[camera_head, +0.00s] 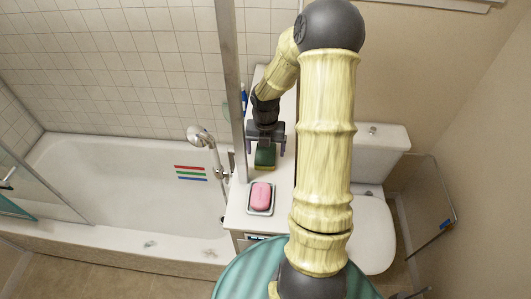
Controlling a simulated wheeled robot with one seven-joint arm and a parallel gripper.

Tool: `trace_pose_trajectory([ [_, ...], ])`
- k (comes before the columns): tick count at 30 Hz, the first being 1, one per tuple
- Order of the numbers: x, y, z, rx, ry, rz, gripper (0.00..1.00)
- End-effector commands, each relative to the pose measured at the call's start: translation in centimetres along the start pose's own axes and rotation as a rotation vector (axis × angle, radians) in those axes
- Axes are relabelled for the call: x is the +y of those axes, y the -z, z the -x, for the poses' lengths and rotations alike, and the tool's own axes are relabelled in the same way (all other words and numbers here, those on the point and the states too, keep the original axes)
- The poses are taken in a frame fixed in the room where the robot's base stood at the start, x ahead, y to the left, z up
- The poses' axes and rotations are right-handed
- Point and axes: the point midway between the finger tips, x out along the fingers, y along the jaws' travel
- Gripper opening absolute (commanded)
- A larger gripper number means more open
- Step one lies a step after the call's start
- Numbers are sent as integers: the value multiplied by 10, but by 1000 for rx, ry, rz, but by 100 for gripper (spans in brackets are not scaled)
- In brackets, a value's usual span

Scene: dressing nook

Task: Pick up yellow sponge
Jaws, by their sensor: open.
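The sponge (264,159) lies on the white cabinet top (236,215), between the bathtub and the toilet. It looks dark green on top, with a thin yellow edge at its near side. My gripper (265,151) points down over the sponge, with its jaws open and one finger on each side of it. The far part of the sponge is hidden under the gripper. I cannot tell whether the fingers touch it.
A pink soap bar (261,194) lies in a dish (250,209) in front of the sponge. A blue bottle (243,95) stands behind, partly hidden by a metal post (231,75). A shower head (197,134) is at left, the toilet (372,235) at right.

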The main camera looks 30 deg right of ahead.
Motion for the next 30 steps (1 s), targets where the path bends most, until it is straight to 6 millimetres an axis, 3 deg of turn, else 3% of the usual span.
trace_pose_trajectory([
  [4,0,0,-11,1,-1,-1,85],
  [19,0,0,-12,0,-1,-2,85],
  [20,0,0,-12,0,-1,-2,83],
  [27,0,0,-12,0,-1,-2,37],
  [30,0,0,-12,0,-1,-2,37],
])
